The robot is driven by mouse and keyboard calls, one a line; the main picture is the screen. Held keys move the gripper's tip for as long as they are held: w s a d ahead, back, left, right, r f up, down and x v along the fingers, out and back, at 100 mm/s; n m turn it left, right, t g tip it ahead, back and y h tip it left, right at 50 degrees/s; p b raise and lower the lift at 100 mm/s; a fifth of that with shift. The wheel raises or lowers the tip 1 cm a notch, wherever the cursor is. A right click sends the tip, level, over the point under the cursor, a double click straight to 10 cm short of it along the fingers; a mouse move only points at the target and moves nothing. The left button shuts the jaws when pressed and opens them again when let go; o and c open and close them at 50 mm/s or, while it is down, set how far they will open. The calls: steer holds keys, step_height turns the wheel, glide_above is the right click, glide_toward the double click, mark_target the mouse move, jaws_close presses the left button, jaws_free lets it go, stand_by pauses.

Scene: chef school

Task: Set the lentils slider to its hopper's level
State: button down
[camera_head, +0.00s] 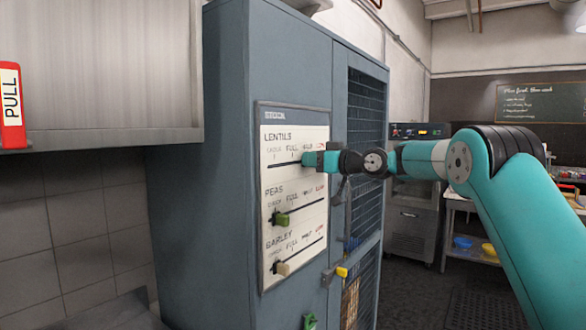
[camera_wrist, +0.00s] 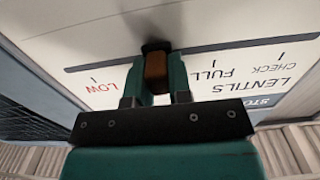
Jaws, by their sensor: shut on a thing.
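The stock board (camera_head: 293,240) on the blue-grey cabinet has a lentils slider row at the top, marked CHECK, FULL, HALF and LOW. My gripper (camera_head: 306,158) is shut on the lentils slider's brown knob, which shows between the fingers in the wrist view (camera_wrist: 156,70). The knob stands between the FULL and LOW marks, at about HALF; the fingers hide that label in the wrist view. The peas slider (camera_head: 281,219) is green, and the barley slider (camera_head: 283,268) is beige; both sit towards the left of their tracks. I cannot make out the lentils level in a hopper.
A mesh door (camera_head: 366,140) is right of the board, behind my arm. A yellow handle (camera_head: 341,271) and a green handle (camera_head: 310,321) stick out low on the cabinet.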

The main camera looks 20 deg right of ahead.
steer(key=shift+w+d, duration=0.45)
steer(key=shift+d, duration=0.15)
steer(key=c, duration=1)
jaws_free()
steer(key=shift+c, duration=0.2)
steer(key=b+v, duration=0.8)
steer(key=v, duration=0.9)
steer(key=shift+s+d+b, duration=0.15)
steer(key=shift+d+b, duration=0.05)
steer(key=shift+b, duration=0.1)
steer(key=shift+a, duration=0.1)
